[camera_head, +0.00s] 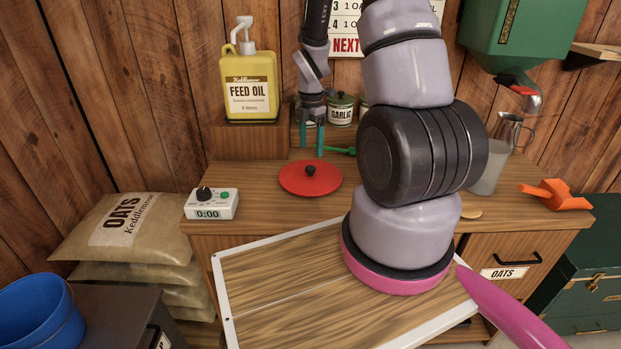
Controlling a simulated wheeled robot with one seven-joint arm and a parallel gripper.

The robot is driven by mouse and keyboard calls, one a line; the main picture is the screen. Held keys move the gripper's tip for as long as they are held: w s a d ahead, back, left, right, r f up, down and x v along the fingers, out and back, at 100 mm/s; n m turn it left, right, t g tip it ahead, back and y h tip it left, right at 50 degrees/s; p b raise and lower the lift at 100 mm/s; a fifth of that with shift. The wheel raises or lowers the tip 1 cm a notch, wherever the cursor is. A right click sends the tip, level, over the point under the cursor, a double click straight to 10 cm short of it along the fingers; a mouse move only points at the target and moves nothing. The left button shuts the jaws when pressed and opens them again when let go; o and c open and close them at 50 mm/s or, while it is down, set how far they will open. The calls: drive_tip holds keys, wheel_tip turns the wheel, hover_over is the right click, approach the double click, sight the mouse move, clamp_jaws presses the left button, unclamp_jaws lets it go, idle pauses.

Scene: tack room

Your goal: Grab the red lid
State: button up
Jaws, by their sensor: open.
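The red lid (296,180) is a flat round disc with a small black knob (310,170) on top. It lies on the wooden counter (262,210), left of the middle. My gripper (308,150) points down with two teal fingers spread apart. It appears above or just behind the lid, near the knob in the picture. How high the fingertips are over the counter is hard to tell. Nothing shows between the fingers.
A white timer (211,204) stands left of the lid. A yellow feed oil bottle (249,85) stands on a raised block behind. A green-handled tool (338,150) and small tins (341,112) are behind the lid. An orange scoop (555,195) lies at the right.

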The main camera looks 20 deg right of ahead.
sight(310, 168)
wheel_tip(310, 168, down, 8)
drive_tip(key=shift+w+r, duration=0.1)
drive_tip(key=shift+r, duration=0.15)
clamp_jaws()
